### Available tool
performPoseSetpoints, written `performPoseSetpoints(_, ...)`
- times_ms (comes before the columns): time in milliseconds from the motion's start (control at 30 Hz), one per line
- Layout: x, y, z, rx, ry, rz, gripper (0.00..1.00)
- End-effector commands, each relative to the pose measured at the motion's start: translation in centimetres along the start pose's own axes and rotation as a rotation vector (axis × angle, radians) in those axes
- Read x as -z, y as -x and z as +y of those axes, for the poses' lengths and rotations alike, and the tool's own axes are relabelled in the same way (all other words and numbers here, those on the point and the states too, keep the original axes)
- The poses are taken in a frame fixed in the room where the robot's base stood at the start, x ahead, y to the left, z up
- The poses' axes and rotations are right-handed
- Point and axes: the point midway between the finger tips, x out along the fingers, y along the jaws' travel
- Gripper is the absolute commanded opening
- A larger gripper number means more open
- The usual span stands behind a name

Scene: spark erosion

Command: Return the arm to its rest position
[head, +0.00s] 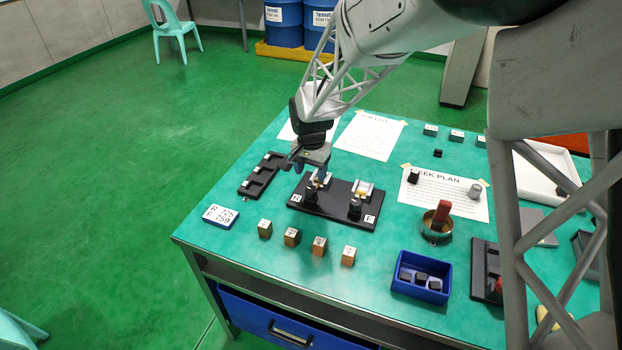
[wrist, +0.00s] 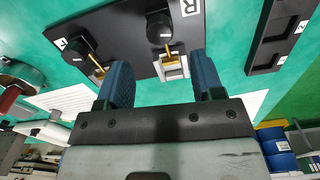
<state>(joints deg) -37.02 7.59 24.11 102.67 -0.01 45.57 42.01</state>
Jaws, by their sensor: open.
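My gripper (head: 310,170) hangs at the left end of a black fixture plate (head: 335,213) on the green table. In the wrist view its two blue fingers stand wide apart, and nothing shows clamped in the gripper (wrist: 160,78). The plate carries two small pale holders with yellow pieces, each with a black knob. The holder by the R label (wrist: 172,65) appears between the fingers in the wrist view; I cannot tell whether they touch it. The other holder (head: 363,190) is to the right, near the F label. My arm reaches in from the upper right.
A black slotted tray (head: 262,178) lies left of the gripper. Several wooden blocks (head: 291,237) line the front, near a label card (head: 220,216). A blue bin (head: 421,278) holds dark pieces. A round dish (head: 436,226) and paper sheets (head: 369,135) lie right and behind.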

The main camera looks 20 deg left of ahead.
Motion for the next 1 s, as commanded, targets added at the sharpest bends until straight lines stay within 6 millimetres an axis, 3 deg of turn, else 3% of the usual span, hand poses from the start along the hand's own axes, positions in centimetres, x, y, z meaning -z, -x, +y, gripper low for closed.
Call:
performPoseSetpoints(200, 0.0, 0.9, 0.0, 0.000, 0.000, 0.000, 0.61)
performPoseSetpoints(733, 0.0, 1.1, 0.2, 0.001, 0.000, 0.001, 0.61)
performPoseSetpoints(867, 0.1, 1.9, 1.2, 0.004, 0.000, 0.004, 0.61)
performPoseSetpoints(1000, 0.2, 3.6, 3.6, 0.009, 0.001, 0.012, 0.61)
